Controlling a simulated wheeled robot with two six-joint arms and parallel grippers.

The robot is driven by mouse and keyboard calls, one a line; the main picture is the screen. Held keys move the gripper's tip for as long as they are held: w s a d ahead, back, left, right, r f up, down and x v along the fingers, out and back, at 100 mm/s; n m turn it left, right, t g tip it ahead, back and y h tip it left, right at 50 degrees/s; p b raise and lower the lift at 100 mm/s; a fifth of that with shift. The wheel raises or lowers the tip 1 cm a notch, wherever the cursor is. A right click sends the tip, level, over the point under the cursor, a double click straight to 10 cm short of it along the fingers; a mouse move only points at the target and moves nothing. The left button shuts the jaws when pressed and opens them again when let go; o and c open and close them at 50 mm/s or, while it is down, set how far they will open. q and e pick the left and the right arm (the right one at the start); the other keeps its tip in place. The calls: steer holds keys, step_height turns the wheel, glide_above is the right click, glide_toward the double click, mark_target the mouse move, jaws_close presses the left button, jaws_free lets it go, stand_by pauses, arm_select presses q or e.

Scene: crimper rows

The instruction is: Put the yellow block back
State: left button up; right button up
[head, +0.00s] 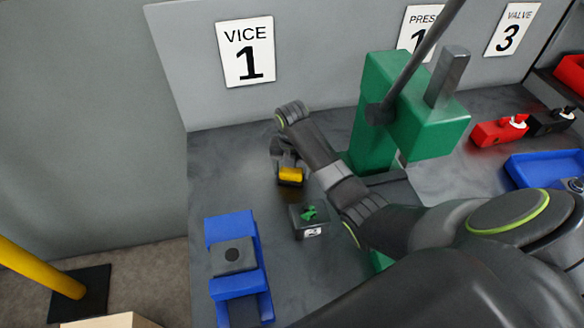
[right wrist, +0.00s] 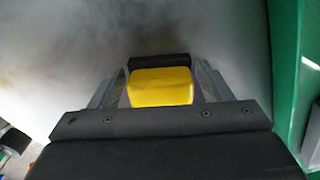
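The yellow block (head: 290,174) sits at the top of a small dark holder (head: 290,184) on the grey bench, below the VICE 1 sign. My right gripper (head: 283,158) reaches down at the block, partly hidden by its own wrist. In the right wrist view the yellow block (right wrist: 160,87) lies between the two fingers of my right gripper (right wrist: 160,82), with a finger close on each side. I cannot tell whether the fingers press on it. A dark edge shows behind the block. My left gripper is not in view.
A dark box (head: 309,228) with green pieces stands near the block. A blue vice (head: 231,226) is at the front left. A green press (head: 377,120) stands right of my wrist. A blue tray (head: 530,165) and a red item (head: 492,134) are farther right.

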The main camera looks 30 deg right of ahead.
steer(key=shift+o, duration=1.2)
steer(key=shift+r, duration=0.5)
step_height(320, 180, up, 6)
steer(key=shift+f, duration=0.2)
steer(key=shift+r+p, duration=2.7)
steer(key=shift+r, duration=0.2)
